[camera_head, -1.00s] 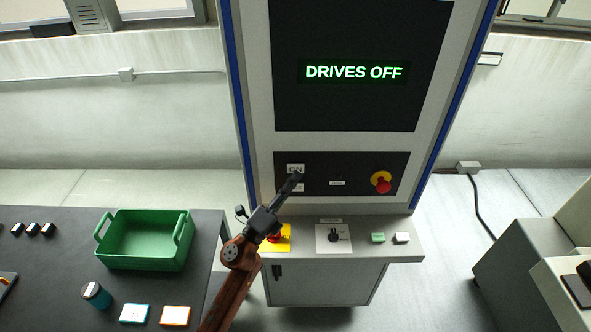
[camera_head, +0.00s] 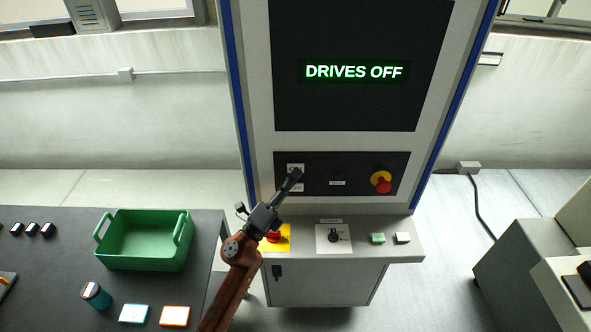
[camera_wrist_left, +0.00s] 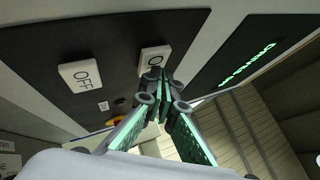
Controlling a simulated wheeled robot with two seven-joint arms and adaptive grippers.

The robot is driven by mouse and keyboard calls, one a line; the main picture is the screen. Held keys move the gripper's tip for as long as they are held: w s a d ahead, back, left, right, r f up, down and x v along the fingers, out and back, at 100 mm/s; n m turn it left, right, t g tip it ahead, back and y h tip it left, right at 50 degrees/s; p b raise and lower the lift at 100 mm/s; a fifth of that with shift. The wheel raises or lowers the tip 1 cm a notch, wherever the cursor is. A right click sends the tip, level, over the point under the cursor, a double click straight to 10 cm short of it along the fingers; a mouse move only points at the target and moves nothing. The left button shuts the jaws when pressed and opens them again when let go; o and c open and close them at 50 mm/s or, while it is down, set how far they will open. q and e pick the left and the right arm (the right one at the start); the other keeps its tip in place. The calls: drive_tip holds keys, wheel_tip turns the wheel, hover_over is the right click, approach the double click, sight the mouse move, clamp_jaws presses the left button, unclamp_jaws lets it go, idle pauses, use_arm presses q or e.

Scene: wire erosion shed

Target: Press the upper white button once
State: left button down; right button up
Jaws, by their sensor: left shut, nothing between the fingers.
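The upper white button (camera_head: 292,167) is on the black control panel of the tall cabinet. In the left wrist view it (camera_wrist_left: 152,55) is partly hidden by my fingertips, with an "O" showing. The lower white button (camera_head: 297,187), marked OFF, sits below it and shows whole in the left wrist view (camera_wrist_left: 80,74). My left gripper (camera_head: 296,173) is shut and empty, its fingertips in front of the upper button's lower right part; I cannot tell whether they touch it. The screen text (camera_head: 353,71) reads "DRIVES OFF". My right gripper is not in view.
A red emergency knob (camera_head: 382,182) is at the panel's right. The ledge (camera_head: 365,253) below holds a red knob on a yellow plate (camera_head: 284,243), a rotary switch (camera_head: 334,236), and green (camera_head: 378,238) and white (camera_head: 402,238) buttons. A green crate (camera_head: 146,258) stands on the left table.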

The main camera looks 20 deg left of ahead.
use_arm(q)
drive_tip(key=shift+w, duration=0.15)
idle(0.5)
drive_tip(key=shift+s+d, duration=0.15)
drive_tip(key=shift+s, duration=0.65)
drive_tip(key=shift+s, duration=0.1)
drive_tip(key=s, duration=0.1)
drive_tip(key=s+d, duration=0.1)
drive_tip(key=s, duration=0.1)
drive_tip(key=s+p, duration=0.1)
drive_tip(key=shift+s+d, duration=0.25)
drive_tip(key=shift+s, duration=0.1)
